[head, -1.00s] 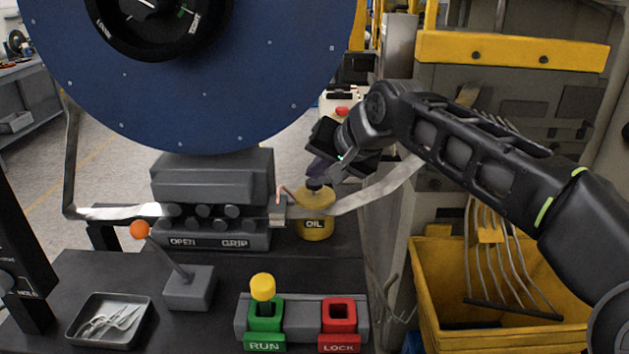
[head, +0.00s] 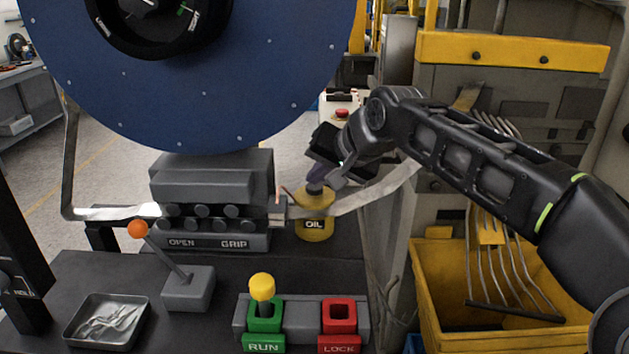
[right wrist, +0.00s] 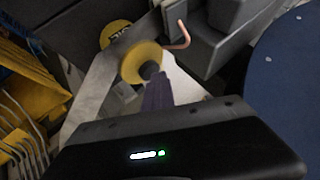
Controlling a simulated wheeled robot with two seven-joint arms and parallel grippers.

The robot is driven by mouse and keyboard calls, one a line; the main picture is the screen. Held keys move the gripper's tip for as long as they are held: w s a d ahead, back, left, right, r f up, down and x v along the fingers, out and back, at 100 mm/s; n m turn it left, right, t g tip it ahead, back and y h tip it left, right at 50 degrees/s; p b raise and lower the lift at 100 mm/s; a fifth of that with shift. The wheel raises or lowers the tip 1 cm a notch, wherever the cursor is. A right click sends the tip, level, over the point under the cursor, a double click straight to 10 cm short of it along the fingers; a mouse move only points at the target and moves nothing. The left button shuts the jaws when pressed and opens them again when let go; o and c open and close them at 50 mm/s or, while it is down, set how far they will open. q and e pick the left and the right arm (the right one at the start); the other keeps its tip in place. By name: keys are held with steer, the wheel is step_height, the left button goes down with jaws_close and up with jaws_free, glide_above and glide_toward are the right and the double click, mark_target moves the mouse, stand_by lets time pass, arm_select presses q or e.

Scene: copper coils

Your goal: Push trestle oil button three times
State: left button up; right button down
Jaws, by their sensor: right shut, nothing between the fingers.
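The yellow oil pot (head: 314,227), marked OIL, stands on the dark bench right of the grey grip block. Its dark top button (head: 314,190) sits in the middle of the lid. My right gripper (head: 316,183) is shut and empty, pointing down with its purple fingertips right at the button; I cannot tell whether it is pressed. In the right wrist view, the pot's yellow lid (right wrist: 138,60) and button (right wrist: 150,70) lie just beyond the shut fingers (right wrist: 157,92). My left gripper is not in view.
A metal strip (head: 375,192) runs past the pot. The big blue disc (head: 210,105) hangs at upper left. In front are the green RUN (head: 264,342) and red LOCK (head: 339,343) blocks, an orange-knobbed lever (head: 138,228) and a tray (head: 138,308). A yellow bin (head: 430,300) is at right.

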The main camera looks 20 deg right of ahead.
mark_target(318, 188)
steer(key=shift+r+p, duration=1.05)
steer(key=shift+r, duration=0.25)
step_height(318, 188, up, 5)
steer(key=p, duration=0.4)
stand_by(2.4)
